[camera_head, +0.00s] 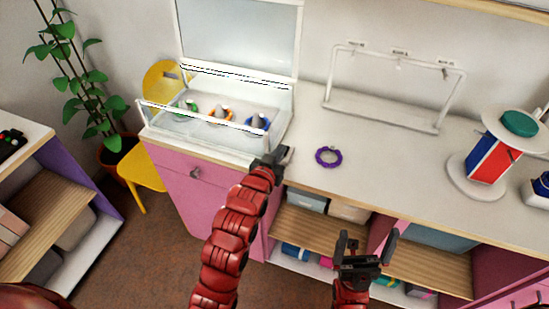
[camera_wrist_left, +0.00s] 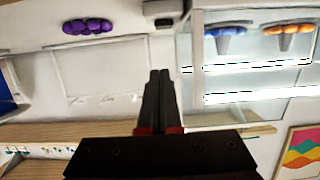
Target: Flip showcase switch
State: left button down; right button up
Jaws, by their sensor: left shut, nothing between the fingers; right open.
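The showcase (camera_head: 215,150) is a clear box on the counter with its glass lid raised. Bracelets on grey cones stand inside: green, orange (camera_head: 220,116) and blue (camera_head: 257,122). It also shows at the right of the left wrist view (camera_wrist_left: 187,75). A small pale block with a dark part, seemingly the switch (camera_wrist_left: 163,8), sits beside the showcase at the top of that view. My left gripper (camera_head: 277,157) is shut and empty at the showcase's front right corner; its fingers (camera_wrist_left: 160,73) look apart from the switch. My right gripper (camera_head: 366,240) is open and empty before the counter.
A purple beaded bracelet (camera_head: 329,157) lies on the counter right of my left gripper. A white rack (camera_head: 380,118) stands behind it, and a red and blue display stand (camera_head: 487,160) at the right. The counter between them is clear. A yellow chair (camera_head: 143,167) stands at the left.

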pick_arm(q)
jog(key=x, duration=0.2)
jog(key=shift+w+d+p, duration=0.15)
jog(key=shift+w+p, duration=0.25)
notch_tip(320, 180, down, 3)
jog(key=shift+s+p, duration=0.1)
jog(key=shift+p, duration=0.5)
jog(key=shift+f, duration=0.55)
jog(key=shift+f, duration=0.15)
